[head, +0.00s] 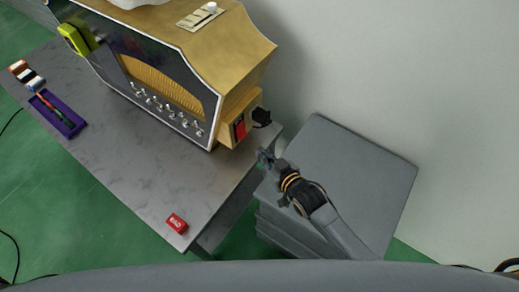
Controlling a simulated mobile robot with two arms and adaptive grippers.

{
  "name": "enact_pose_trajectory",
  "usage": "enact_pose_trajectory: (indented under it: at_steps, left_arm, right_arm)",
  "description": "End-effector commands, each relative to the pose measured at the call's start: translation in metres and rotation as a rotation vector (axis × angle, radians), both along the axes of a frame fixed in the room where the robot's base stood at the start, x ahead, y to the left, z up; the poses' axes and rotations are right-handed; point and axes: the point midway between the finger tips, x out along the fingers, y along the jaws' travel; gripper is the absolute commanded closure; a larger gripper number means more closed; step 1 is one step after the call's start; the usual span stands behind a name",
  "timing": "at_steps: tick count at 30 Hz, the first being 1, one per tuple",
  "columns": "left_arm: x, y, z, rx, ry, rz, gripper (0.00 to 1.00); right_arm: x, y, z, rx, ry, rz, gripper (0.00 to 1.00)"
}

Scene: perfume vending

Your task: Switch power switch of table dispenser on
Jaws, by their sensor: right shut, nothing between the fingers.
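The table dispenser (160,70) is a gold and black cabinet standing on the grey table. A small gold box (231,122) sticks out of its right side. The box carries a red power switch (240,128) and a black knob-like part (261,117). I cannot tell which way the switch is set. My right gripper (264,158) is shut and empty. It is just below and to the right of the switch in the picture, apart from it as far as I can tell. My left gripper is not in view.
The grey table (120,150) bears a purple tray (57,114) with pens and a small red box (177,223) near its front corner. A grey cabinet (340,165) stands to the right, under my right arm. A wall (400,60) rises behind.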

Motion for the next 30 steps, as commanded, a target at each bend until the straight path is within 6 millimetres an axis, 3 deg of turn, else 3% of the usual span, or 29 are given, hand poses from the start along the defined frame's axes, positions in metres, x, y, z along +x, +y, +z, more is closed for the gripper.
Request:
enact_pose_trajectory:
  at_steps: [6,9,20,30]
  left_arm:
    - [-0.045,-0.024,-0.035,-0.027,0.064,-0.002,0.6]
    - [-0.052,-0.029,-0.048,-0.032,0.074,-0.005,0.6]
    - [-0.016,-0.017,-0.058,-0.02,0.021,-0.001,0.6]
    - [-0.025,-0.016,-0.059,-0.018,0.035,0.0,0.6]
  right_arm:
    - [0.025,0.015,-0.016,0.002,-0.003,0.0,1.0]
    - [0.037,0.023,-0.021,0.002,-0.003,0.0,1.0]
    - [0.063,0.039,-0.028,0.001,-0.001,0.0,1.0]
    - [0.066,0.04,-0.028,0.001,0.0,0.0,1.0]
